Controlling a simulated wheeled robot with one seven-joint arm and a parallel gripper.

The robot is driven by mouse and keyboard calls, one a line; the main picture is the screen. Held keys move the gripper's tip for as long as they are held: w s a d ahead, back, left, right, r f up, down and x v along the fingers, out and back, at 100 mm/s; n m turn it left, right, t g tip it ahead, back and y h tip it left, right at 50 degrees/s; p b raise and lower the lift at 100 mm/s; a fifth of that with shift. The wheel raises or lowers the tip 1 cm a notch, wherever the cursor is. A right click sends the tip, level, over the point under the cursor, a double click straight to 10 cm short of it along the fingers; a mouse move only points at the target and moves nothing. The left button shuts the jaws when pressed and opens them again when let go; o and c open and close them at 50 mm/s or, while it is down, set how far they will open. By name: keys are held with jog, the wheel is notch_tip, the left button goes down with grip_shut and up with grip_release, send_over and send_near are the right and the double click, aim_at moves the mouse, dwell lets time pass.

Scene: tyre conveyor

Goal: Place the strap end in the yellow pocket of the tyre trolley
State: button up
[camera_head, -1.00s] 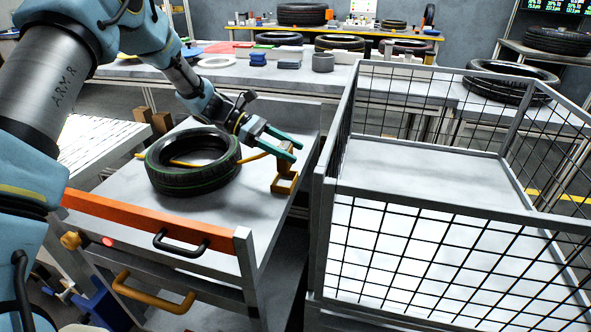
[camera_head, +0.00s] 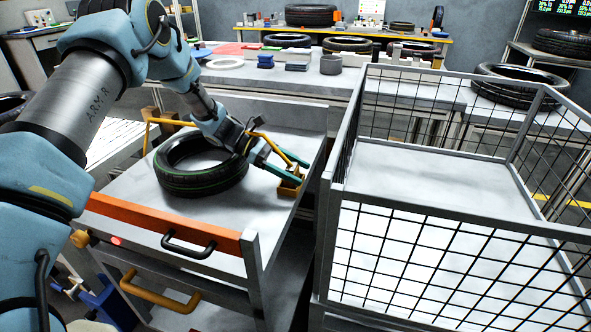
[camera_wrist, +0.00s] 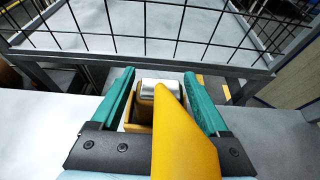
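The yellow pocket (camera_head: 290,190) stands at the right edge of the tyre trolley (camera_head: 265,205). My gripper (camera_head: 297,166) is right over it, its green fingers spread on either side. In the wrist view, the strap's silver-topped end (camera_wrist: 160,87) sits between the fingertips at the pocket (camera_wrist: 138,118). It looks to be in or directly over the pocket; the strap hides the contact. The yellow strap (camera_head: 275,143) slopes up from there and passes behind my arm. It shows again left of the tyre (camera_head: 190,185), raised above the trolley top.
A wire-mesh cage (camera_head: 440,215) with a flat floor stands close to the right of the trolley. A workbench (camera_head: 400,90) with tyres runs behind. The trolley's orange front bar (camera_head: 165,222) faces me.

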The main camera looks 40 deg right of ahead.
jog(key=shift+o, duration=1.1)
jog(key=shift+r, duration=0.15)
jog(key=b+v, duration=0.2)
jog(key=v, duration=1)
